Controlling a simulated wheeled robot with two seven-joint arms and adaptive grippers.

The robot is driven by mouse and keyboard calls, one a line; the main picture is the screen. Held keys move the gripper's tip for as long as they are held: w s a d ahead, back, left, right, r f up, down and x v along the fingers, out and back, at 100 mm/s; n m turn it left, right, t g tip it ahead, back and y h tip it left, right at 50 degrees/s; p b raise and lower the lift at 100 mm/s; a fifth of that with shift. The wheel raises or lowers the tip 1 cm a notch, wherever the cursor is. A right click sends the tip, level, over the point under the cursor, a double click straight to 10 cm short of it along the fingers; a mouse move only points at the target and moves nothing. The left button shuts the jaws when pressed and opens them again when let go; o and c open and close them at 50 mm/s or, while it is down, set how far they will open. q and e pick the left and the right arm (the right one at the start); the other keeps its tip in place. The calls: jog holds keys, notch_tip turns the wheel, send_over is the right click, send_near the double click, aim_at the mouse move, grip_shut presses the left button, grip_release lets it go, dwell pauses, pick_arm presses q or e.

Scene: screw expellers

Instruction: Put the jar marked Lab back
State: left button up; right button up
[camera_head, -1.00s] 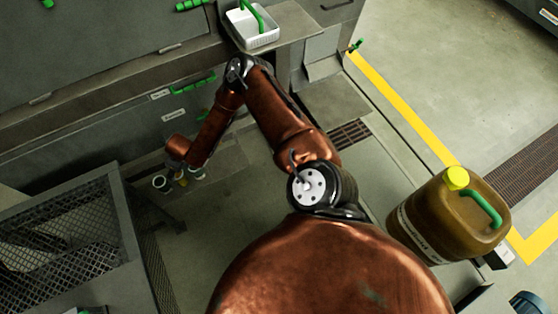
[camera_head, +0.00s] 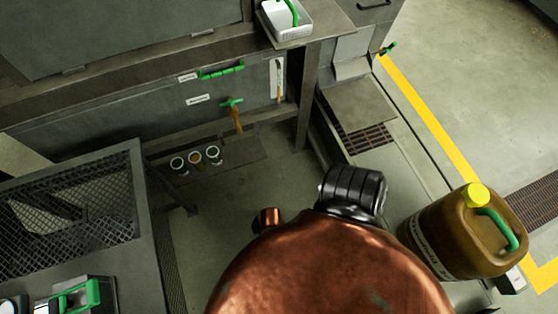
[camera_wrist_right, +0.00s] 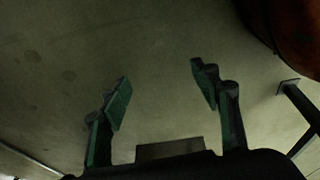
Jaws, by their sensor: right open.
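Three small jars stand upright in a row on a low dark ledge (camera_head: 245,150) below the grey machine: a left jar (camera_head: 179,164), a middle jar (camera_head: 196,158) and a right jar (camera_head: 213,154). Their markings are too small to read, so I cannot tell which one says Lab. My right gripper (camera_wrist_right: 160,82) is open and empty in the right wrist view, with bare floor beyond its fingers. In the head view my right arm is folded close to my body and its fingers are hidden. My left gripper is not in view.
A mesh-sided cart (camera_head: 68,218) stands at left, near the jars. A brown canister (camera_head: 455,240) with a yellow cap stands at right. Floor before the jars is clear.

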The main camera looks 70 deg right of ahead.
jog(key=s+d+f+m+g, duration=0.1)
jog(key=s+d+m, duration=0.2)
jog(key=s, duration=0.8)
jog(key=s+d+f+m+g+h, duration=0.1)
jog(key=s+d+m, duration=0.3)
jog(key=s, duration=0.7)
jog(key=shift+s+d+f+m+g+h, duration=0.15)
jog(key=shift+d+f+m+g+h, duration=0.15)
jog(key=shift+f+g, duration=0.3)
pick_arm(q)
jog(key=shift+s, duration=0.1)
pick_arm(e)
jog(key=shift+f, duration=0.1)
pick_arm(q)
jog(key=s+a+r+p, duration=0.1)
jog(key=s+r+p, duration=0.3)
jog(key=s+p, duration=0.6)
jog(key=p, duration=0.6)
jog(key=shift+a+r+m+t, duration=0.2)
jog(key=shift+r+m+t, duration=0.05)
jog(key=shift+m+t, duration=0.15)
pick_arm(e)
jog(key=s+d+r+t, duration=0.1)
jog(key=s+r, duration=0.3)
jog(key=s, duration=0.6)
jog(key=shift+d+r+n, duration=0.15)
jog(key=shift+r+n, duration=0.1)
jog(key=shift+n, duration=0.15)
